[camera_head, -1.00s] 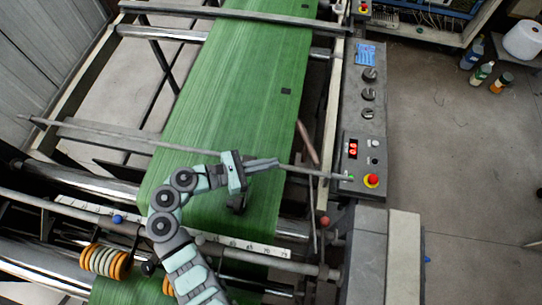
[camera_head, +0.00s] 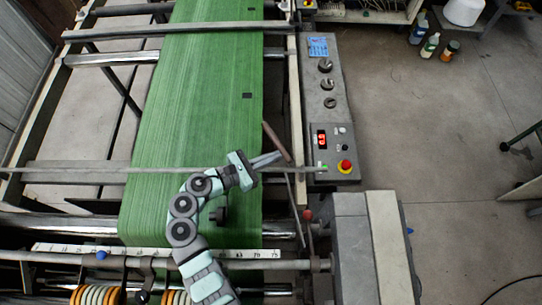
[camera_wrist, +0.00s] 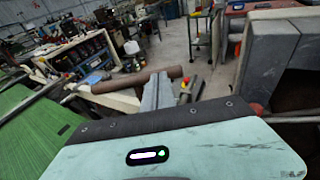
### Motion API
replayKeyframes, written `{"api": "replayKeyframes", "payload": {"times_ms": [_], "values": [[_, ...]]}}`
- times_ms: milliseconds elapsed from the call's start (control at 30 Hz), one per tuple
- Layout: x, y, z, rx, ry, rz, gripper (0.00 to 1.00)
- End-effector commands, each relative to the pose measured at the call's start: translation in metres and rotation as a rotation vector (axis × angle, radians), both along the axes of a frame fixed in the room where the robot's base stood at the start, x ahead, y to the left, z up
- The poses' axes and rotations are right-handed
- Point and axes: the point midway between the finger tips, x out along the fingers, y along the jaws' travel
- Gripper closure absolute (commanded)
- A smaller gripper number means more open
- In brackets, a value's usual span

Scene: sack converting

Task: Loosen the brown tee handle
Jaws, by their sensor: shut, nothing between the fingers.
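The brown tee handle (camera_head: 276,142) shows in the head view as a slanted brown bar at the right edge of the green web, left of the control panel. In the wrist view it is a thick brown bar (camera_wrist: 135,82) lying crosswise just beyond my fingers. My gripper (camera_head: 281,156) is shut and empty, with its fingertips at the handle's near end in the head view. In the wrist view my fingers (camera_wrist: 172,90) overlap the handle's right part. I cannot tell whether they touch it. The handle's stem is hidden.
The control panel (camera_head: 326,120) with a red stop button (camera_head: 345,166) stands close on the right. A thin rod (camera_head: 100,170) crosses the green web (camera_head: 195,110) beside my gripper. A grey machine housing (camera_head: 355,245) is at the lower right. Bottles stand on the floor behind.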

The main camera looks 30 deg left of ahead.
Motion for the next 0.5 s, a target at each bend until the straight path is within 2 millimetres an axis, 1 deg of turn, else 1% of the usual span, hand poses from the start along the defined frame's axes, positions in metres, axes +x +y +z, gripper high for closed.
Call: {"api": "replayKeyframes", "payload": {"times_ms": [167, 333, 500], "values": [[0.002, -0.003, 0.004, -0.005, 0.001, 0.025, 1.00], [0.007, -0.009, 0.006, -0.006, -0.001, 0.086, 1.00], [0.009, -0.011, 0.000, -0.002, 0.001, 0.124, 1.00]]}}
